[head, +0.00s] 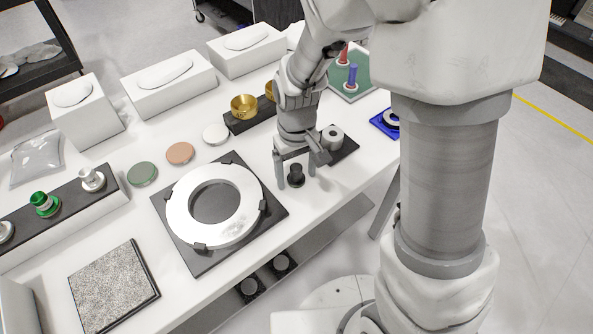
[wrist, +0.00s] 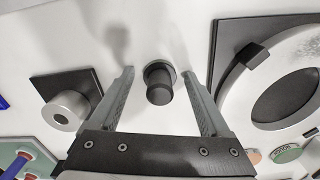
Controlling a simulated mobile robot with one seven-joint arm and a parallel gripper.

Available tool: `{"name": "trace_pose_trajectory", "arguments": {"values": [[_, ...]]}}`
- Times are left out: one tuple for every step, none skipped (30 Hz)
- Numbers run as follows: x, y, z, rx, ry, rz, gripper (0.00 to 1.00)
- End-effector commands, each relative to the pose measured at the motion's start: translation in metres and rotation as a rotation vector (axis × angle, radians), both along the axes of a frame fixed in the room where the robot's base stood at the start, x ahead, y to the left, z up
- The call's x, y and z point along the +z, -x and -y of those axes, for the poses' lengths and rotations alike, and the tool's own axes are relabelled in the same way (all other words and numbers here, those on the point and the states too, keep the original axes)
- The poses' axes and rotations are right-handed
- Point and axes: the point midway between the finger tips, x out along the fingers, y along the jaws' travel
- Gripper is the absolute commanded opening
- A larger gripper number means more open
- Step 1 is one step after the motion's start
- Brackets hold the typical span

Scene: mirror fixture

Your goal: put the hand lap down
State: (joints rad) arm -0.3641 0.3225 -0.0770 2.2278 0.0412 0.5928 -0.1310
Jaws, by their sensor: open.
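A small black knob-like piece with a round base, which I take for the hand lap (head: 296,176), stands on the white table in front of the ring fixture's right corner. It also shows in the wrist view (wrist: 159,92), end-on between my fingers. My gripper (head: 295,180) points down over it and is open. One finger is on each side of it, and in the wrist view (wrist: 158,76) a gap shows between each finger and the piece. Its exact contact with the table is hard to tell.
A white ring on a black plate (head: 167,207) lies to the left. A grey cylinder (head: 333,133) on a black plate stands close behind on the right. A green tray (head: 360,92) and a blue tray (head: 377,124) lie farther right. The table's front edge is near.

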Motion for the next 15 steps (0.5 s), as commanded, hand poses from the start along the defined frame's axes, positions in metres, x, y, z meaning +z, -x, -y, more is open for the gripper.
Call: {"name": "trace_pose_trajectory", "arguments": {"values": [[0.004, 0.000, 0.000, 0.000, 0.000, 0.001, 0.81], [0.006, 0.000, 0.000, 0.000, 0.000, 0.001, 0.81], [0.010, -0.001, 0.000, 0.000, -0.001, 0.002, 0.81], [0.015, -0.001, 0.000, 0.000, -0.001, 0.003, 0.81], [0.021, -0.001, 0.000, 0.000, -0.002, 0.005, 0.81], [0.029, -0.001, 0.000, 0.000, -0.002, 0.005, 0.81], [0.035, -0.001, 0.000, 0.000, -0.003, 0.006, 0.81], [0.042, -0.001, 0.000, 0.000, -0.003, 0.006, 0.81], [0.052, -0.001, -0.001, 0.000, -0.003, 0.006, 0.81], [0.059, -0.001, -0.001, 0.000, -0.003, 0.006, 0.81], [0.065, -0.001, -0.001, 0.000, -0.002, 0.006, 0.81], [0.074, -0.001, -0.001, 0.000, -0.003, 0.006, 0.81], [0.080, -0.001, -0.001, 0.000, -0.002, 0.006, 0.81], [0.086, -0.001, -0.001, 0.000, -0.002, 0.006, 0.81], [0.093, -0.001, -0.001, 0.000, -0.002, 0.006, 0.81]]}}
